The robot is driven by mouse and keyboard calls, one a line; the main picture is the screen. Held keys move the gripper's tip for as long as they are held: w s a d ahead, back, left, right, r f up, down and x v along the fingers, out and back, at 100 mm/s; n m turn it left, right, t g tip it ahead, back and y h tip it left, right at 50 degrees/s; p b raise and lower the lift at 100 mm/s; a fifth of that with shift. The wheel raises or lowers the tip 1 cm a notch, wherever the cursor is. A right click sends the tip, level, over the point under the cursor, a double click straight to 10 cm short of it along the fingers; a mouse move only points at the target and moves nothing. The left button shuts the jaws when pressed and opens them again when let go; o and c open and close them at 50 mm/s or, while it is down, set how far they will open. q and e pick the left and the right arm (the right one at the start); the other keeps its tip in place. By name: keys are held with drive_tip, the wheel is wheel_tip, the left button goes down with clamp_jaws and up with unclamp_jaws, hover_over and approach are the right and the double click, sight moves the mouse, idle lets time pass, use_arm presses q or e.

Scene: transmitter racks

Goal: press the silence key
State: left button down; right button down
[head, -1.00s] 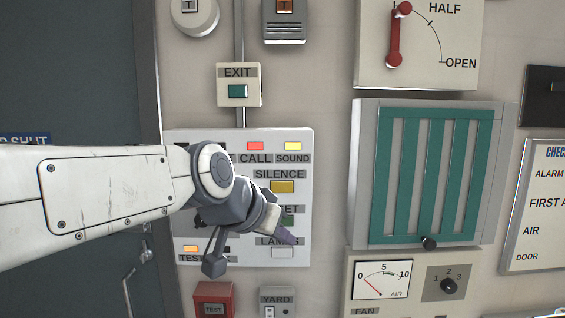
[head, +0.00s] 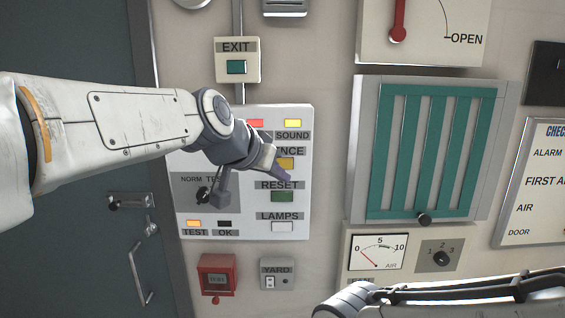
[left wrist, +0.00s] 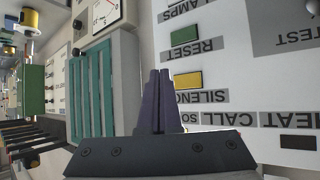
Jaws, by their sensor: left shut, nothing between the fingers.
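The silence key is a yellow key (head: 287,163) on the white alarm panel (head: 298,220), below the lit yellow sound lamp. Its label is partly covered by my left gripper (head: 286,175) in the head view. In the left wrist view the silence key (left wrist: 188,80) lies just right of the purple fingertips (left wrist: 160,74). The left gripper is shut and empty, in front of the panel near the key's lower edge. I cannot tell whether the tips touch anything. Part of my right arm shows at the lower right, but its gripper does not.
The green reset key (head: 282,197) and white lamps key (head: 282,227) sit below the silence key. A black-knobbed switch (head: 203,195) is to their left. The exit button (head: 236,67) is above, and a green slatted vent (head: 430,150) is to the right.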

sight(287, 168)
use_arm(q)
drive_tip(key=shift+w, duration=2.45)
drive_tip(key=shift+w, duration=0.1)
drive_tip(key=shift+w, duration=0.35)
drive_tip(key=shift+w, duration=0.35)
idle(0.5)
drive_tip(key=shift+s, duration=0.8)
drive_tip(key=shift+b, duration=0.3)
